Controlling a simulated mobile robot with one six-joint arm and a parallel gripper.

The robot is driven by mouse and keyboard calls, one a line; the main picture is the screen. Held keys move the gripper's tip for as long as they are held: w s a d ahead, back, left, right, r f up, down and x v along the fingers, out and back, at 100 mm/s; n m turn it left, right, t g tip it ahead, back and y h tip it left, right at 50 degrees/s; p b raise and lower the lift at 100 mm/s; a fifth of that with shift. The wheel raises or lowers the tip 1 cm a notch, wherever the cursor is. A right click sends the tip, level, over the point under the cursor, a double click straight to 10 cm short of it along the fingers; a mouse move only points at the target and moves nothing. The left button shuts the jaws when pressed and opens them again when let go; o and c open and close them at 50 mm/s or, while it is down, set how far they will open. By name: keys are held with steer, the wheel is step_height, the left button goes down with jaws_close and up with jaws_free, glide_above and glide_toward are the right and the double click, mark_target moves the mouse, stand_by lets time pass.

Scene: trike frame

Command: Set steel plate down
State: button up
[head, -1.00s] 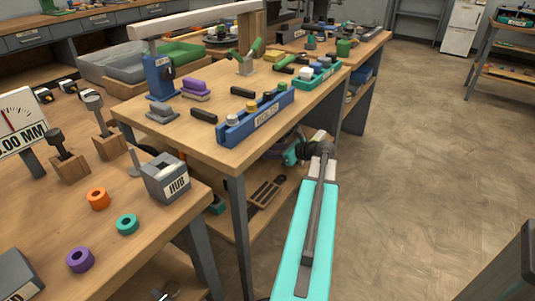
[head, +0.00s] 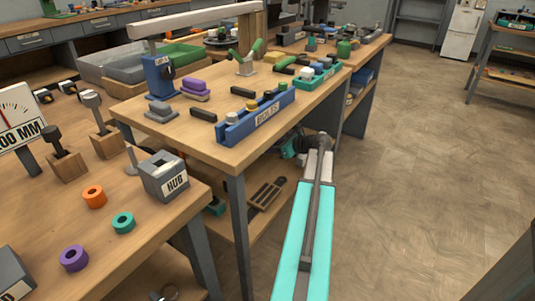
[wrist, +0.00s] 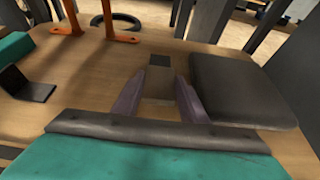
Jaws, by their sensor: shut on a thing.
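In the wrist view, my gripper (wrist: 157,100) has its two purple-grey fingers shut on a small grey piece, which I take to be the steel plate (wrist: 158,84). Its top end is dark and its near face is brownish grey. It is over or on a wooden surface (wrist: 85,85); I cannot tell whether it touches. In the head view my arm reaches away beside the middle bench, and the fingers and plate cannot be made out there.
A dark flat pad (wrist: 242,90) lies close right of the fingers. Orange upright brackets (wrist: 107,25), a black ring (wrist: 115,20) and a small black angled piece (wrist: 27,84) lie beyond and left. The middle bench (head: 190,130) holds a blue rack (head: 255,120). The floor at right is clear.

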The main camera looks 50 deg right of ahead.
mark_target(267, 158)
steer(key=shift+f+b, duration=0.95)
steer(key=shift+f, duration=0.7)
steer(key=o, duration=1.4)
steer(key=shift+f, duration=0.15)
steer(key=shift+s+r, duration=0.4)
steer(key=shift+s, duration=0.1)
steer(key=p+v, duration=0.4)
steer(key=v, duration=0.7)
steer(key=shift+f, duration=0.15)
